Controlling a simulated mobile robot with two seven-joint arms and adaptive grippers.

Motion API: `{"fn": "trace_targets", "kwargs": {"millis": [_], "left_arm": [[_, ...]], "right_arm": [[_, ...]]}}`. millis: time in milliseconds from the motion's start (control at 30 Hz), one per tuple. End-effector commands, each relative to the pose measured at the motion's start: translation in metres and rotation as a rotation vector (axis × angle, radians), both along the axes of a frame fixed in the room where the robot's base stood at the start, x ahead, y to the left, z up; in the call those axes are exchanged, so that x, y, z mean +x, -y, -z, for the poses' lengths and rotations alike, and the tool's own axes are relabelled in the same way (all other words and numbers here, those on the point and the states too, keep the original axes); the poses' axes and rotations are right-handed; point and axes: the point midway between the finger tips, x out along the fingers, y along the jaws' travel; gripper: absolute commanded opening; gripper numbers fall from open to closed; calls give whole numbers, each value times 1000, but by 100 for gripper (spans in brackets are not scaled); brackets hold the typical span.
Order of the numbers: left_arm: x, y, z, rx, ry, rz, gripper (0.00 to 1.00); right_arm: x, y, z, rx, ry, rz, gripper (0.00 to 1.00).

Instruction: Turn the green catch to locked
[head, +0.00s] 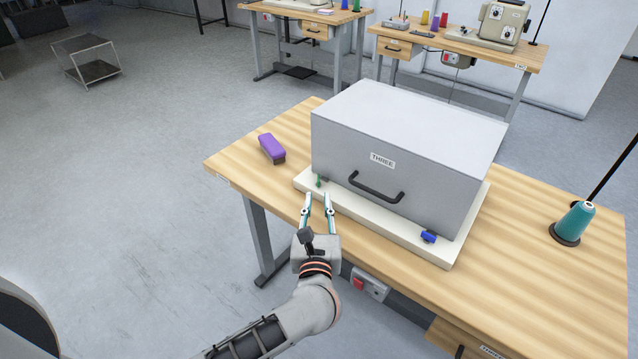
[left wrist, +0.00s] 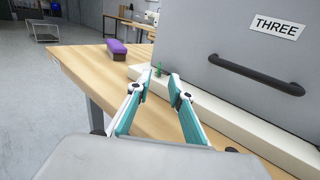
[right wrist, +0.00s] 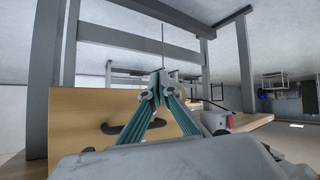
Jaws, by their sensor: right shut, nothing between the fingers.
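The green catch (head: 319,181) stands at the left front corner of the cream base under the grey box (head: 400,175) labelled THREE. It also shows small in the left wrist view (left wrist: 158,72). A blue catch (head: 428,236) sits at the right front of the base. My left gripper (head: 318,200) is open and empty, just in front of the green catch, its fingers pointing at it with a gap left. My right gripper (right wrist: 160,82) is shut and empty, in the right wrist view only, facing a wooden drawer front below the table top.
A purple block (head: 271,148) lies on the table left of the box. A black handle (head: 376,188) sticks out of the box front. A teal thread spool (head: 574,222) stands at the right. The table's front edge is under my left gripper.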

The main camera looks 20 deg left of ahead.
Motion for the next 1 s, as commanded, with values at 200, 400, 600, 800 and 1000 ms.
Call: {"fn": "trace_targets", "kwargs": {"millis": [200,400,600,800,1000], "left_arm": [[29,-9,-2,3,4,-1,21],[57,-16,-2,4,3,-1,21],[71,-20,-1,4,1,0,21],[73,-21,-1,5,2,0,21],[72,-21,-1,5,2,0,0]], "right_arm": [[-3,-2,0,3,-6,-2,0],[-7,-3,4,3,-13,-3,0],[-8,-2,7,2,-19,-3,0],[-7,-2,7,0,-17,-2,0],[-2,-1,4,0,-8,-1,0]]}}
